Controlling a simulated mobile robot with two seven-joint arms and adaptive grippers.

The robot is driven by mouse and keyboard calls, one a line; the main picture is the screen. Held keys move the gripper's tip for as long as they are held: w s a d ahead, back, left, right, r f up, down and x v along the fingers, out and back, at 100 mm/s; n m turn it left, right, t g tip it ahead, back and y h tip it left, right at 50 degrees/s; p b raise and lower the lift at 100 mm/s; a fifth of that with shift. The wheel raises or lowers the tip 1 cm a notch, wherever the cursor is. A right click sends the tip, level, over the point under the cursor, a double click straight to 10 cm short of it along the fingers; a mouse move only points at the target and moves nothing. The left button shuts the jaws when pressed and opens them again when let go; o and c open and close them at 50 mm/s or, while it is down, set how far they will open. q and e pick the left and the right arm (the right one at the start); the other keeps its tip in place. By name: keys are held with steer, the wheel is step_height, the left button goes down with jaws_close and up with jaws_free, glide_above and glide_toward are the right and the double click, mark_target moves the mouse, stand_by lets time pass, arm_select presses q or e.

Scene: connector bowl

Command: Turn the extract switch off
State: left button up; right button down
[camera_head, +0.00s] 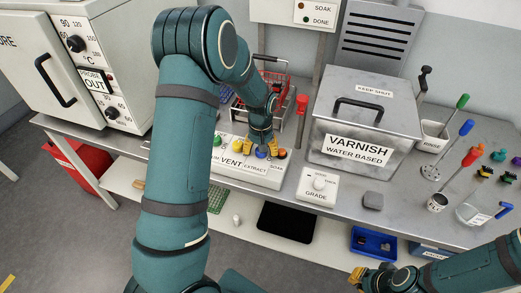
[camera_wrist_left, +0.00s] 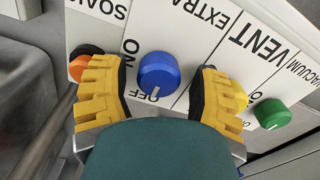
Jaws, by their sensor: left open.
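The white switch panel (camera_head: 206,165) lies on the bench in the head view, with a row of coloured knobs. The blue extract knob (camera_head: 261,152) is largely covered by my left gripper (camera_head: 262,140). In the left wrist view the blue knob (camera_wrist_left: 158,72) sits between the open yellow fingertips of my left gripper (camera_wrist_left: 160,90), with a visible space on each side.
Beside the blue knob, an orange knob (camera_wrist_left: 78,68) and a yellow knob (camera_wrist_left: 240,98) are partly hidden by the fingers. A green knob (camera_wrist_left: 271,113) is farther right. A grade dial box (camera_head: 317,187) and varnish tank (camera_head: 365,120) stand right of the panel; a red wire basket (camera_head: 273,80) is behind.

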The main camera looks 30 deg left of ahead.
arm_select(q)
steer(key=shift+r, duration=4)
